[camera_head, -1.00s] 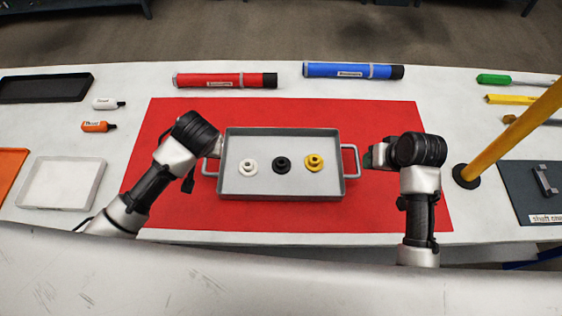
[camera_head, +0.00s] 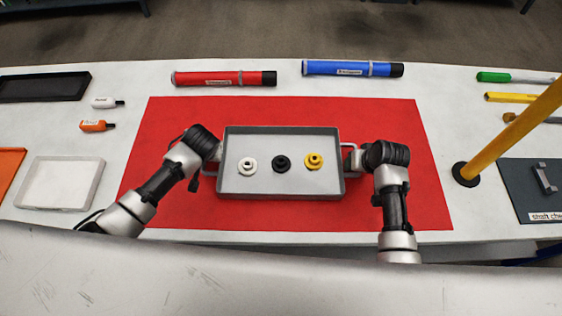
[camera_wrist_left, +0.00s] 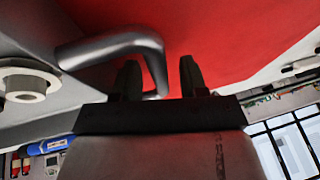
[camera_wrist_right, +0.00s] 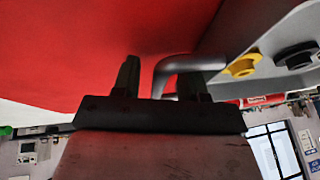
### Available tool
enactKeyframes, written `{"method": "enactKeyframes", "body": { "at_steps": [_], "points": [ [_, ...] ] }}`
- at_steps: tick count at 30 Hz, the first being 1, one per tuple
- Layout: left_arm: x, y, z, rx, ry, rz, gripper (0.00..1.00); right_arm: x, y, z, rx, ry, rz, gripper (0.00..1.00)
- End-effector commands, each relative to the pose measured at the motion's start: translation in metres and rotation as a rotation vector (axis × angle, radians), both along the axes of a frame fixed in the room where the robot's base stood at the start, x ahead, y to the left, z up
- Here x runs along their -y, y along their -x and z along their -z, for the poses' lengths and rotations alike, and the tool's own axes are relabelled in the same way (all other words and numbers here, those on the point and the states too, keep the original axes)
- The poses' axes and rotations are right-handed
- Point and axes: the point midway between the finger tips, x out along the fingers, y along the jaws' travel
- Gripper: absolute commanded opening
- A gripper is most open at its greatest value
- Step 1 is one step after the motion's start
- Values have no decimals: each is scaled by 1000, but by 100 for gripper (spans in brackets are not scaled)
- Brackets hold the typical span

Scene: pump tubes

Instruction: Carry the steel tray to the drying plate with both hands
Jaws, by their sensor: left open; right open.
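The steel tray (camera_head: 281,194) lies flat on the red mat and holds a white, a black and a yellow flanged part. My left gripper (camera_head: 213,158) is open at its left handle; in the left wrist view the handle (camera_wrist_left: 154,62) shows between the spread fingers (camera_wrist_left: 160,80). My right gripper (camera_head: 353,160) is open at the right handle; in the right wrist view that handle (camera_wrist_right: 165,72) shows between the fingers (camera_wrist_right: 160,80). Contact cannot be told. No plate has a readable drying label; a pale shallow tray or plate (camera_head: 60,184) lies at the left.
The red mat (camera_head: 281,113) is free around the steel tray. A red tube (camera_head: 220,78) and a blue tube (camera_head: 345,69) lie behind it.

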Motion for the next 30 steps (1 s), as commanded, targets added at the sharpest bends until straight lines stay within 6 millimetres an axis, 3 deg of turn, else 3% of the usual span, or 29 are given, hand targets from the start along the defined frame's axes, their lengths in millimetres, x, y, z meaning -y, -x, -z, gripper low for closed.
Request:
{"method": "enactKeyframes", "body": {
  "at_steps": [5, 13, 30],
  "points": [
    [0, 0, 0, 0, 0, 0, 42, 0, 0, 0, 0, 0, 0, 41],
    [0, 0, 0, -1, 0, 0, 0, 0, 0, 0, -1, 0, 0, 0],
    [0, 0, -5, 1, 0, -1, 0, 0, 0, -5, 1, -1, 0, 0]
  ]
}}
